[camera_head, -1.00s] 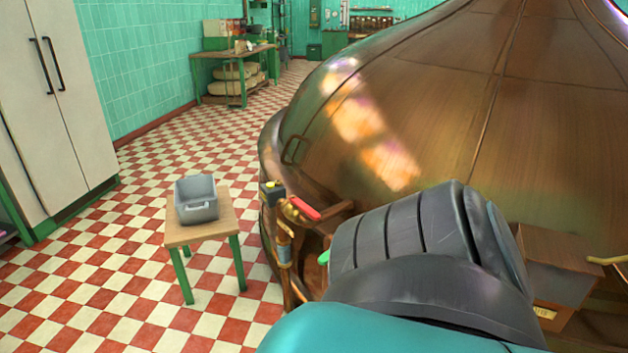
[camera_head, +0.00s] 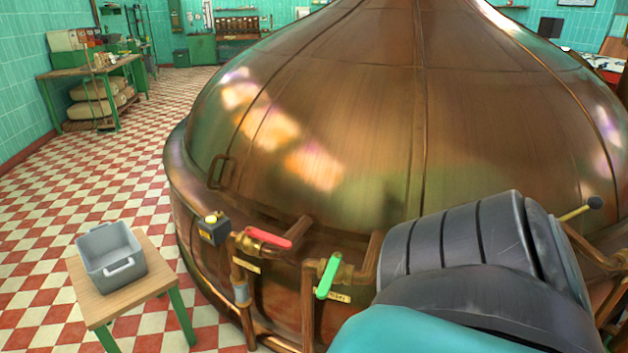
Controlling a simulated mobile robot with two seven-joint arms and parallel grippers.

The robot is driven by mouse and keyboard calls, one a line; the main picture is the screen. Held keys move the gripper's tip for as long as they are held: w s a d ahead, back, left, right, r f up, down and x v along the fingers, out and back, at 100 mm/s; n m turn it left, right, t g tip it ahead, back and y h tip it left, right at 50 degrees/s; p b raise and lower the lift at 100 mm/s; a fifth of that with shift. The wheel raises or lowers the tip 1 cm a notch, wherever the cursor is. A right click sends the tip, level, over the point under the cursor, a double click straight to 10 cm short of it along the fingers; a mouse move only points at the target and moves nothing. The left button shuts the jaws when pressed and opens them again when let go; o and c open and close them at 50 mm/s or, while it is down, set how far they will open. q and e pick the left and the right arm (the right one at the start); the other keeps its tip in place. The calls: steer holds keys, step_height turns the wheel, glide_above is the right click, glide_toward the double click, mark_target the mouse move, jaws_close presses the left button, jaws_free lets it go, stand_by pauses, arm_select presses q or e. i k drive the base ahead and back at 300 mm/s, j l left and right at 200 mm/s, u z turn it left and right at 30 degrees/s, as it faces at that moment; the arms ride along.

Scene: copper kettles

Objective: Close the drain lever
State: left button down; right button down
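A red lever (camera_head: 268,239) sits on a copper pipe at the front of the large copper kettle (camera_head: 400,150), with a small label plate below it. A green lever (camera_head: 327,278) sits on the pipe to its right and points down and to the left, with a label plate (camera_head: 337,296) beside it. I cannot read the labels, so I cannot tell which lever is the drain lever. One of my arms crosses the lower right and hides part of the pipes. Neither of my grippers is in view.
A grey bin (camera_head: 110,256) stands on a small wooden table (camera_head: 150,281) with green legs at the lower left. A rod with a dark knob (camera_head: 594,203) shows at right.

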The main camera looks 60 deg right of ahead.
mark_target(275, 241)
steer(key=i+l+z, duration=0.1)
steer(key=i+z, duration=0.55)
steer(key=z, duration=0.2)
steer(key=i+z, duration=0.4)
steer(key=k, duration=0.1)
